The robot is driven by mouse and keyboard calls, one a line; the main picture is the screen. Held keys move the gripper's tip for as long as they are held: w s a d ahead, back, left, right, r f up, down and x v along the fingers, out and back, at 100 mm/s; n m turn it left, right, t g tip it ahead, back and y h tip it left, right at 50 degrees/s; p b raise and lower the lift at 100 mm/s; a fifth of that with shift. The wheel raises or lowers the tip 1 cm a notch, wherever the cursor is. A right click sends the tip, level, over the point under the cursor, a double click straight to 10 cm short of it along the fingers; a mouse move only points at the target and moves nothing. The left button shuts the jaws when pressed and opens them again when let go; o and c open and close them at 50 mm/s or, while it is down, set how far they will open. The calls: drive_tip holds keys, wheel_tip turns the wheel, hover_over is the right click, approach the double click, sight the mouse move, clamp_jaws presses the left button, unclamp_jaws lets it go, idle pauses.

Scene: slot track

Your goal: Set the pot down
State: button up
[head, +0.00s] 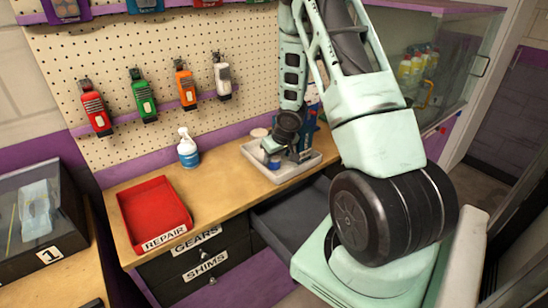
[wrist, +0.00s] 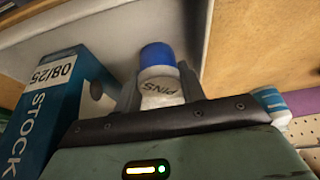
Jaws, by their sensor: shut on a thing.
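The pot (wrist: 157,57) has a blue end and a white body marked PINS. In the wrist view my gripper (wrist: 160,86) is shut around its white body, one finger on each side. A pale grey tray (wrist: 225,28) lies beyond the pot. In the head view, the tray (head: 307,166) sits on the wooden bench below my gripper, and a small blue patch (head: 274,162) that looks like the pot's end shows there. Whether the pot touches the tray floor I cannot tell.
A blue STOCK box (wrist: 48,105) stands close beside the pot. A blue-and-white container (wrist: 270,98) is on the other side. On the bench are a red REPAIR tray (head: 155,209) and a spray bottle (head: 187,150). A drawer (head: 290,213) is open below.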

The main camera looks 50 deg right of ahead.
drive_tip(key=o, duration=1)
